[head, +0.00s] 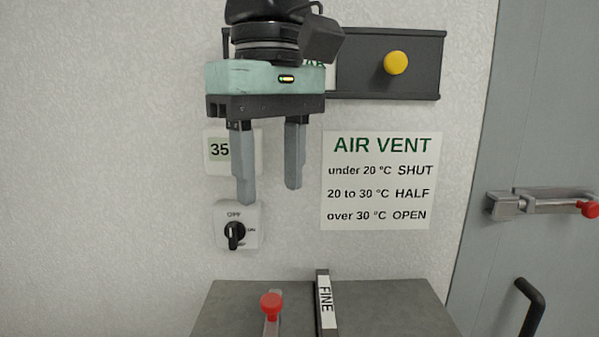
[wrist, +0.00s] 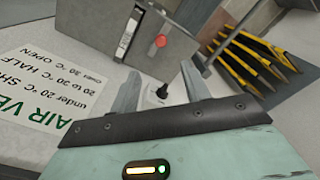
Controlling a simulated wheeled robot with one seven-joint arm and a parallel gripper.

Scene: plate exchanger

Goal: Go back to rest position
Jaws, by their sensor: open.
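My gripper (head: 269,195) hangs with its fingers pointing down in front of the wall in the head view. Its two grey fingers are apart and nothing is between them. In the wrist view my gripper (wrist: 160,92) shows the same open fingers, with the rotary switch (wrist: 157,92) seen behind the gap. In the head view the switch (head: 235,236) is on a white plate just below the fingertips, with an OFF mark at its top. I cannot tell whether the fingers touch anything, but they look clear of the switch.
A dark panel with a yellow knob (head: 396,62) is above. Below is a grey box with a red-knobbed lever (head: 271,305). A grey door (head: 535,120) stands right.

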